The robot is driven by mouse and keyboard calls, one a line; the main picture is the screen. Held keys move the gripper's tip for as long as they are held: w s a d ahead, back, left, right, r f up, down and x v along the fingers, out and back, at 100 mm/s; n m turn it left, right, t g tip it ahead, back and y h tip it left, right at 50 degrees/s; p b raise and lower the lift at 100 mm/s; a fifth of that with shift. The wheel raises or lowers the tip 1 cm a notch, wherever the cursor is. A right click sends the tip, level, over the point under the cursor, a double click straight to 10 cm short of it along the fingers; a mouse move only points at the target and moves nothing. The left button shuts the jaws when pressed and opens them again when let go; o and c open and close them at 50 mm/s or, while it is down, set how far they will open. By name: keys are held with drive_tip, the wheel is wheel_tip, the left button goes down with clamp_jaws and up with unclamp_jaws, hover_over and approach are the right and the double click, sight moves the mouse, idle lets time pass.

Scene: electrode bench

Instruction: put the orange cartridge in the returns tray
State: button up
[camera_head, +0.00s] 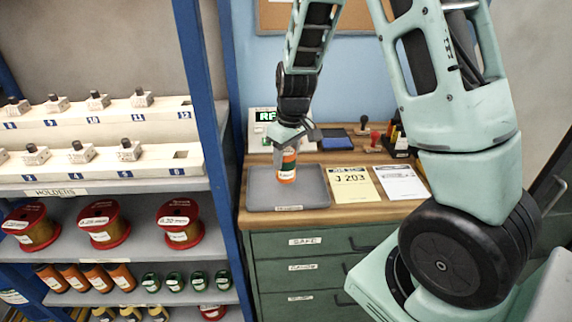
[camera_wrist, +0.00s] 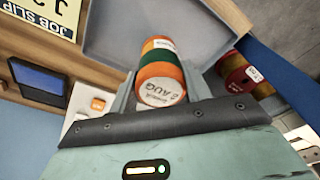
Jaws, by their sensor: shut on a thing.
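The orange cartridge (camera_head: 288,166) has a green band and a white label. In the wrist view the cartridge (camera_wrist: 160,78) sits between the two fingers of my gripper (camera_wrist: 160,95), which is shut on it. The returns tray (camera_head: 262,192) is a shallow grey tray on the wooden bench top, with a small label on its front edge. In the head view the cartridge is upright over the tray. I cannot tell whether its base touches the tray floor. The tray (camera_wrist: 112,30) also shows behind the cartridge in the wrist view.
A yellow job slip (camera_head: 354,184) and a white sheet (camera_head: 403,182) lie right of the tray. A blue-framed shelf (camera_head: 205,80) with red spools (camera_head: 104,224) and more cartridges stands at left.

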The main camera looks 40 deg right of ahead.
sight(286, 165)
drive_tip(key=shift+f, duration=1.55)
drive_tip(key=shift+f, duration=0.15)
drive_tip(key=o, duration=1.1)
